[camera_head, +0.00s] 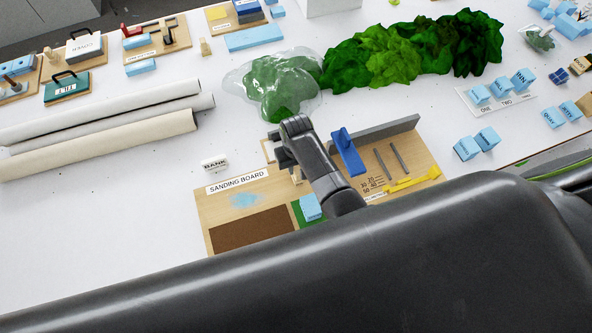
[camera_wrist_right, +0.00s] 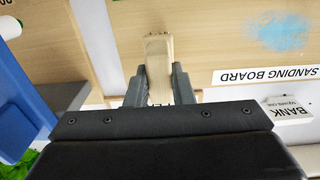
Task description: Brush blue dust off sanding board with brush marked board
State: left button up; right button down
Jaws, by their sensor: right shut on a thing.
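The sanding board (camera_head: 215,213) is a wooden panel with a printed name label and a brown sanding sheet. Light blue dust (camera_head: 245,200) lies on it below the label; the dust also shows in the wrist view (camera_wrist_right: 278,32), at the upper right. My right gripper (camera_head: 291,166) is beside the board's right part in the head view. In the wrist view the gripper (camera_wrist_right: 158,88) is shut on a pale wooden brush (camera_wrist_right: 158,64). The brush is apart from the dust. Its marking is mostly hidden by the gripper. My left gripper is not in view.
A blue tool (camera_head: 347,152) and grey fence (camera_head: 385,130) stand to the right. A light blue block (camera_head: 311,207) lies near my arm. A BANK block (camera_head: 214,165) stands behind the board. Paper rolls (camera_head: 110,140) lie left; green foliage (camera_head: 400,55) stands behind.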

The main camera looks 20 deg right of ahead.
jog(key=shift+r+p, duration=0.65)
jog(key=shift+r, duration=2.05)
